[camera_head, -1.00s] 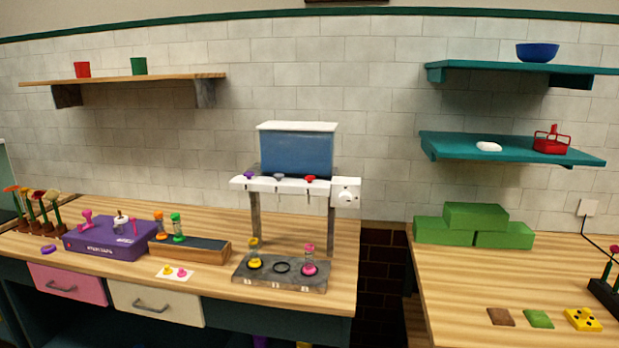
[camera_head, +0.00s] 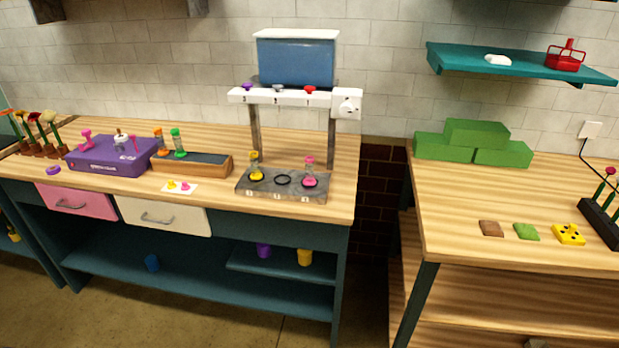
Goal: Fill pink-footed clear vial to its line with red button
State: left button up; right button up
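The pink-footed clear vial (camera_head: 310,173) stands upright on the right spot of the grey dispenser base (camera_head: 283,197). Its fill line and content are too small to make out. The red button (camera_head: 310,89) sits on the white bar (camera_head: 275,97) of the dispenser, above that vial. A purple button (camera_head: 247,87) and a grey button (camera_head: 278,87) sit to its left. A blue tank (camera_head: 296,62) is above the bar. A yellow-footed vial (camera_head: 255,168) stands on the left spot, and the middle ring (camera_head: 283,180) is empty. Neither of my grippers is in view.
A purple box (camera_head: 104,157) and a wooden rack (camera_head: 192,164) with orange and green vials stand left of the dispenser. Green blocks (camera_head: 474,143) are on the right table. A gap separates the two tables. The counter in front of the dispenser is narrow.

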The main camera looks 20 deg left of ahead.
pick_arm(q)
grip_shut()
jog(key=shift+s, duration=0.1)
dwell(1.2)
